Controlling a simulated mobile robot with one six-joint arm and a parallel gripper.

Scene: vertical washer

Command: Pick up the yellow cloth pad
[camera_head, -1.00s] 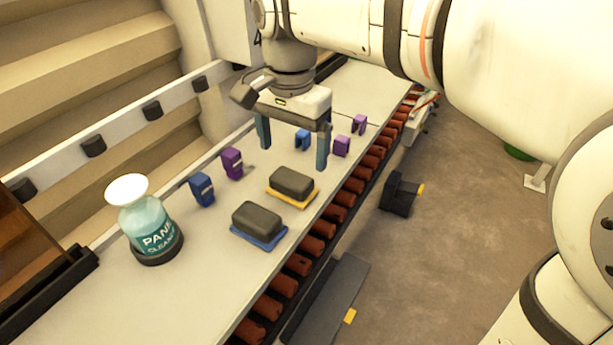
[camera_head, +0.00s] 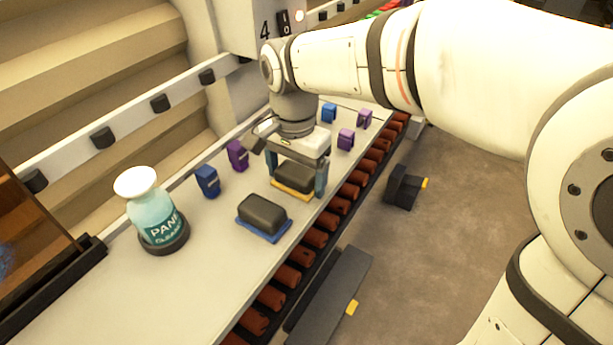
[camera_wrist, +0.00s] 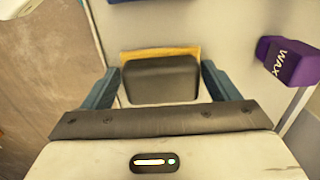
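The yellow cloth pad (camera_head: 290,191) lies on the pale counter, with a dark grey block on top of it. My gripper (camera_head: 296,180) is lowered over it, one finger on each side of the block. In the wrist view the yellow edge of the pad (camera_wrist: 160,53) shows beyond the block, between my two open fingers (camera_wrist: 160,82). A narrow gap shows between the fingers and the block. A blue pad (camera_head: 262,232) with a similar dark block lies nearer the camera, apart from my gripper.
A cleaner bottle (camera_head: 157,215) stands at the left. Blue (camera_head: 207,181) and purple (camera_head: 237,155) small containers stand along the back side of the counter. More small containers stand beyond my gripper. Brown rollers (camera_head: 302,255) line the counter's front edge. The near counter is clear.

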